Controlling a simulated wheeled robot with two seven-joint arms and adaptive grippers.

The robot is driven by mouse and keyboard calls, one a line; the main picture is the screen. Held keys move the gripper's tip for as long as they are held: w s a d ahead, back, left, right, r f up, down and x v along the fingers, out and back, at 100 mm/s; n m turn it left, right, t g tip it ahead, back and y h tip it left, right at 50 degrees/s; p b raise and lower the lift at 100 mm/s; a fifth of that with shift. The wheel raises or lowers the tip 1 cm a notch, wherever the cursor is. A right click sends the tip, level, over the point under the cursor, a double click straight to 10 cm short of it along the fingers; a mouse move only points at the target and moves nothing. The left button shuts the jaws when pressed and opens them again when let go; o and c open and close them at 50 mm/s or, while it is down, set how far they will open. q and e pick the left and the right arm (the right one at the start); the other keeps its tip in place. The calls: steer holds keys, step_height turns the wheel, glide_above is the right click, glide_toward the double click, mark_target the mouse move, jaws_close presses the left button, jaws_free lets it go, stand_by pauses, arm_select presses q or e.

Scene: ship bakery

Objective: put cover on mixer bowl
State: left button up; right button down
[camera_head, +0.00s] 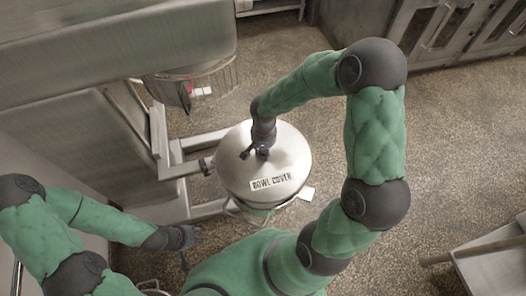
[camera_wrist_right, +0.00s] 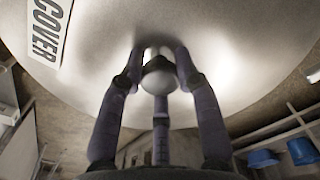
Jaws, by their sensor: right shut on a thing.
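The bowl cover (camera_head: 283,162) is a round, shiny metal lid with a "BOWL COVER" label, and its surface fills the top of the right wrist view (camera_wrist_right: 235,75). My right gripper (camera_head: 258,152) is shut on the cover's round knob (camera_wrist_right: 160,84), with its fingers around it. The cover lies nearly level over the mixer bowl (camera_head: 258,212), which shows only as a small strip below the cover's near edge. I cannot tell whether the cover touches the bowl's rim. My left gripper (camera_head: 190,246) is empty, fingers spread, left of and nearer than the cover.
The large metal mixer (camera_head: 70,125) stands at the left, with a wire guard (camera_head: 215,80) under its head. Its frame arms (camera_head: 185,168) reach beside the bowl. A metal cart (camera_head: 495,265) is at the lower right. Open speckled floor lies right of my right arm.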

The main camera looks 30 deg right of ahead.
steer(key=shift+w+f+b, duration=0.1)
steer(key=shift+f+b, duration=2.55)
steer(key=shift+f, duration=1.25)
steer(key=shift+f+b, duration=1.45)
steer(key=shift+b, duration=0.2)
steer(key=c, duration=0.8)
jaws_free()
step_height(320, 180, up, 12)
